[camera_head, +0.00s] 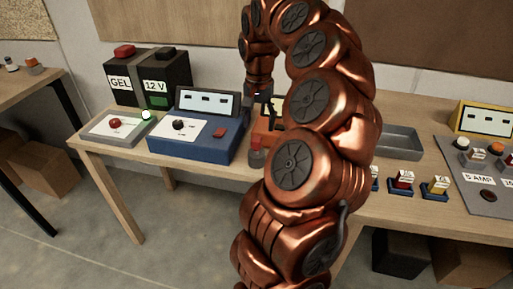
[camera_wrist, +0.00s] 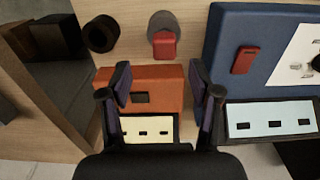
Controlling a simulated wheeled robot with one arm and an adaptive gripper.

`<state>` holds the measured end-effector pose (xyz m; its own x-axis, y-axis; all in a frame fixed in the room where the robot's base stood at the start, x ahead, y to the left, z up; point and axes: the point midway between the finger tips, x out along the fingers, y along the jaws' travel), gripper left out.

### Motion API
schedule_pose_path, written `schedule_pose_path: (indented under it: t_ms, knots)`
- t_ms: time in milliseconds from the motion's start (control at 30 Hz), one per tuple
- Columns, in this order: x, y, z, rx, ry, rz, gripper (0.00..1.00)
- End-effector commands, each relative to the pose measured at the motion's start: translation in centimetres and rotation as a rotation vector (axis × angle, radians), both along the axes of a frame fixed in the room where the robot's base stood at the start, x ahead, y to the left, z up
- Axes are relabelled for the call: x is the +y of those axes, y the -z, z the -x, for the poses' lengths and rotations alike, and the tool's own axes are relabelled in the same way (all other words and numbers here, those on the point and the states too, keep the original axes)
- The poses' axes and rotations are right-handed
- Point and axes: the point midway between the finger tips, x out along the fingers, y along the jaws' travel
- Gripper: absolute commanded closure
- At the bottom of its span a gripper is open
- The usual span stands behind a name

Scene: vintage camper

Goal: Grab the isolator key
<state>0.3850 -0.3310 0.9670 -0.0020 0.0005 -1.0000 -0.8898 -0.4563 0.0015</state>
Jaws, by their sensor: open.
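A red piece with a grey round part, which looks like the isolator key, stands near the bench's front edge in the head view (camera_head: 256,158). It also shows at the top middle of the wrist view (camera_wrist: 165,46). My gripper (camera_wrist: 160,80) is open and empty, pointing down over an orange box (camera_wrist: 168,77) with a dark slot and a pale panel. The red piece lies beyond the fingertips, apart from them. In the head view my gripper (camera_head: 266,103) is partly hidden behind my arm.
A blue box (camera_head: 190,140) with a flat red piece (camera_head: 219,132) stands left of the orange box. Further left are a grey panel (camera_head: 105,130) and black batteries (camera_head: 150,75). A grey tray (camera_head: 400,142) is right.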

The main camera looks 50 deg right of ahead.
Motion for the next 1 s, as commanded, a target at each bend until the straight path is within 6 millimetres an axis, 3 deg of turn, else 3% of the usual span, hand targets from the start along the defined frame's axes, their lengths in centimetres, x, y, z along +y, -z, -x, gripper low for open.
schedule_pose_path:
  t_ms: [367, 700, 933, 1000]
  knots:
    - [0.2, 2.5, -0.1, 0.001, -0.005, -0.002, 0.38]
    - [0.3, 6.7, -0.5, -0.001, -0.006, -0.002, 0.38]
    - [0.3, 7.0, -0.6, -0.004, -0.005, 0.000, 0.38]
    - [0.2, 7.0, -0.5, -0.004, -0.005, 0.000, 0.43]
